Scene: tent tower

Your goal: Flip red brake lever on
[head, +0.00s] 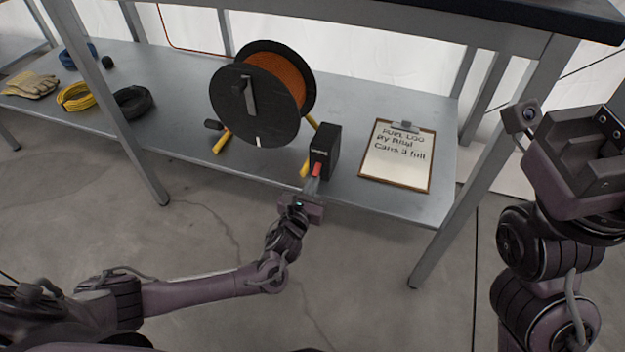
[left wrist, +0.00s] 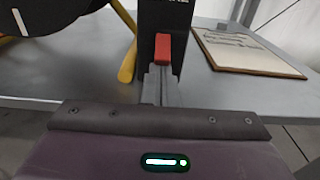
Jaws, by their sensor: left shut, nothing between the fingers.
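The red brake lever (head: 316,169) is on the front of a black box (head: 326,148) on the lower metal shelf, beside the cable reel (head: 262,95). In the left wrist view the lever (left wrist: 163,48) points downward along the box front. My left gripper (head: 312,184) is shut and empty. Its fingertips are right at the lever's lower end, and I cannot tell whether they touch it. The fingers also show in the left wrist view (left wrist: 160,82). My right gripper (head: 590,150) is at the right edge, raised, and its fingers cannot be made out clearly.
A clipboard (head: 396,156) lies right of the box. Gloves (head: 28,84), yellow cable (head: 75,97) and black cable (head: 134,101) lie at the shelf's left. Table legs stand at front left (head: 125,135) and right (head: 480,170). The floor in front is clear.

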